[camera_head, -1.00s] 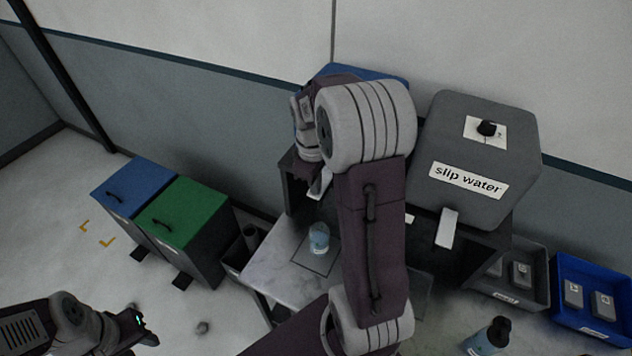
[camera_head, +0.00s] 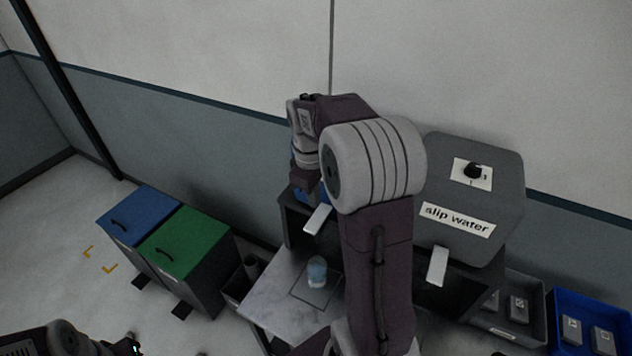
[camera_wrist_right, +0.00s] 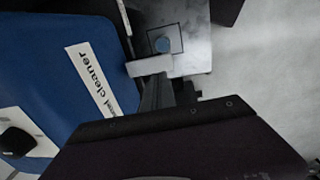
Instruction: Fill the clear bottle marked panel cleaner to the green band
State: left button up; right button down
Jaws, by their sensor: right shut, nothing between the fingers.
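The clear bottle (camera_head: 317,271) stands upright on a marked square on the pale bench and looks light blue. It also shows from above in the right wrist view (camera_wrist_right: 162,45). Its green band and exact level are too small to tell. The blue dispenser labelled panel cleaner (camera_wrist_right: 45,75) stands behind my right arm, mostly hidden in the head view. Its pale lever (camera_head: 318,218) sticks out above the bottle. My right gripper (camera_wrist_right: 157,92) is shut and empty, close to the lever (camera_wrist_right: 150,66); contact is unclear. My left gripper (camera_head: 132,346) is at the bottom left edge, its jaws unclear.
A grey dispenser labelled slip water (camera_head: 472,195) stands at the right, with its own pale lever (camera_head: 437,266). Blue (camera_head: 140,212) and green (camera_head: 187,240) lidded bins stand left of the bench. A blue crate (camera_head: 598,310) sits at the right. Floor at the left is clear.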

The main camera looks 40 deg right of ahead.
pick_arm(q)
jog(key=shift+w+a+f, duration=0.15)
jog(key=shift+f, duration=0.2)
pick_arm(e)
notch_tip(320, 180, up, 5)
jog(key=shift+w+a, duration=0.1)
jog(key=shift+w, duration=0.05)
pick_arm(q)
jog(key=shift+w+a, duration=0.1)
pick_arm(e)
jog(key=shift+w+a, duration=0.1)
